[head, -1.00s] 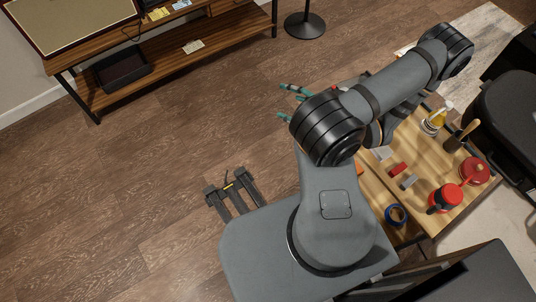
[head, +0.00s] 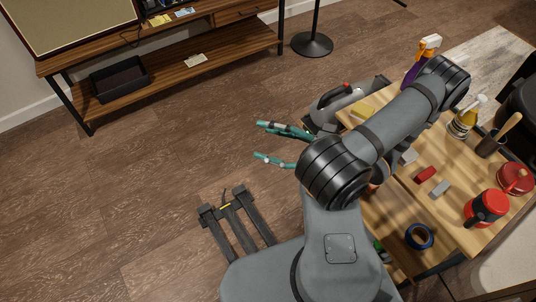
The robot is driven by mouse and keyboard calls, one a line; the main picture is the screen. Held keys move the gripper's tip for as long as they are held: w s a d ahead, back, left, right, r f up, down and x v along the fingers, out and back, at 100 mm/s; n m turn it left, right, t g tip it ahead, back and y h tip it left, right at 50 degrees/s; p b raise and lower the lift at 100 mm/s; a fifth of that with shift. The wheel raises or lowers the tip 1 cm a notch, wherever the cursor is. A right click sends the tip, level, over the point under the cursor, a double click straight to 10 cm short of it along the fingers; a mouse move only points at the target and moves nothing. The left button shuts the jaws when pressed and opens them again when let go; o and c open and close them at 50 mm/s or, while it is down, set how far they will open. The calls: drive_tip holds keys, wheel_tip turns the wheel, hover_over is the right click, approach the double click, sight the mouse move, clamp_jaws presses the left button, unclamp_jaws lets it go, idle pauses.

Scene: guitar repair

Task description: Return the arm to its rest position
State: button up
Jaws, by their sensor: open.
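My arm crosses the right half of the head view, folded over the wooden workbench (head: 460,205). My gripper (head: 261,141) shows left of my arm's large dark joint, over or above the floor beside the bench. Its two teal fingers point left and are spread apart, with nothing visible between them. The base of the gripper is partly hidden behind my arm.
A shelf unit (head: 190,65) and a stand base (head: 312,44) are at the back; open floor lies left.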

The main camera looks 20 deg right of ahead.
drive_tip(key=shift+s+a+f+n+g+y+b, duration=0.3)
drive_tip(key=shift+s+a+f+y+b, duration=0.15)
drive_tip(key=shift+b, duration=0.2)
